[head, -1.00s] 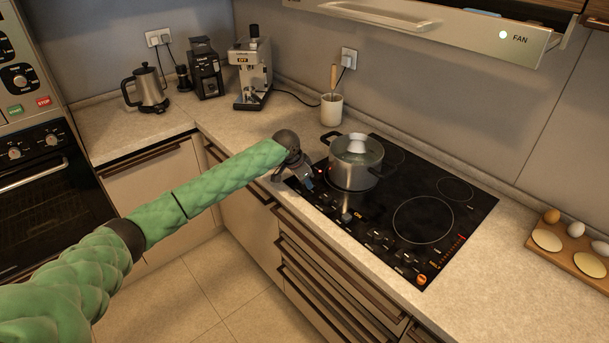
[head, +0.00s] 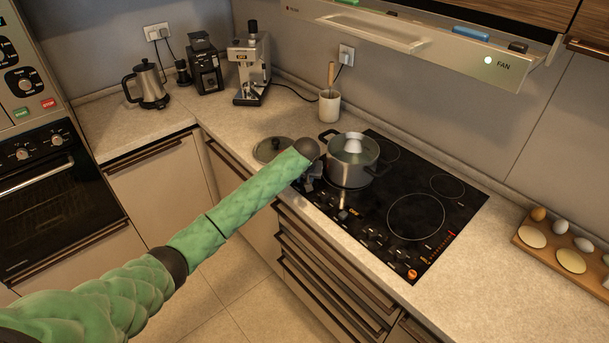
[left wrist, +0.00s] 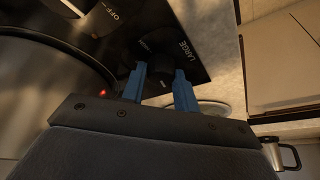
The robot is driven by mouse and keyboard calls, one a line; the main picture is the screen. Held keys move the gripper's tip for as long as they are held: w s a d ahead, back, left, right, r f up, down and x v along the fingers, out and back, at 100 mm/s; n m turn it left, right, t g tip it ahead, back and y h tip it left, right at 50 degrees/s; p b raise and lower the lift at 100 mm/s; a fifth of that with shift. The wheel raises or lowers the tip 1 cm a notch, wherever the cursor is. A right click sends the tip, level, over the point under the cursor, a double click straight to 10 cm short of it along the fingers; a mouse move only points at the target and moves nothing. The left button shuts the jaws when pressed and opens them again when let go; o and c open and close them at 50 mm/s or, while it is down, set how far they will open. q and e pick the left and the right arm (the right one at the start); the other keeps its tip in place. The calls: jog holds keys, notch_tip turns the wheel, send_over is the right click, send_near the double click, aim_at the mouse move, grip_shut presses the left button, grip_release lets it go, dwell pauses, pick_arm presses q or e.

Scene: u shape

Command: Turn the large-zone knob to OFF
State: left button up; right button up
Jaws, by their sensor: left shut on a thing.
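The large-zone knob (left wrist: 157,66) is a dark round knob beside the printed word LARGE on the black cooktop (head: 436,208). My left gripper (head: 311,181) reaches down at the cooktop's left front corner. In the left wrist view its two blue fingers (left wrist: 159,88) sit on either side of the knob and are shut on it. The knob's pointer and setting cannot be made out. An OFF mark shows farther up the panel in that view, by another knob. In the head view the gripper and arm hide the large-zone knob. My right gripper is not in view.
A steel pot (head: 350,163) stands on the burner just right of the gripper. A lid (head: 272,149) lies on the counter behind the arm. Several other knobs (head: 371,235) line the cooktop's front. A tray of eggs (head: 562,262) stands at the right.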

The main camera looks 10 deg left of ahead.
pick_arm(q)
jog(key=shift+r+n, duration=0.1)
jog(key=shift+n, duration=0.5)
jog(key=shift+w+n+y+p, duration=0.1)
jog(key=shift+n+y+p, duration=0.3)
jog(key=shift+n+p, duration=0.1)
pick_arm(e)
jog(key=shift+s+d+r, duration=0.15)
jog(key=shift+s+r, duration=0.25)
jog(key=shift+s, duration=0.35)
pick_arm(q)
jog(key=o, duration=0.9)
jog(key=shift+o, duration=0.4)
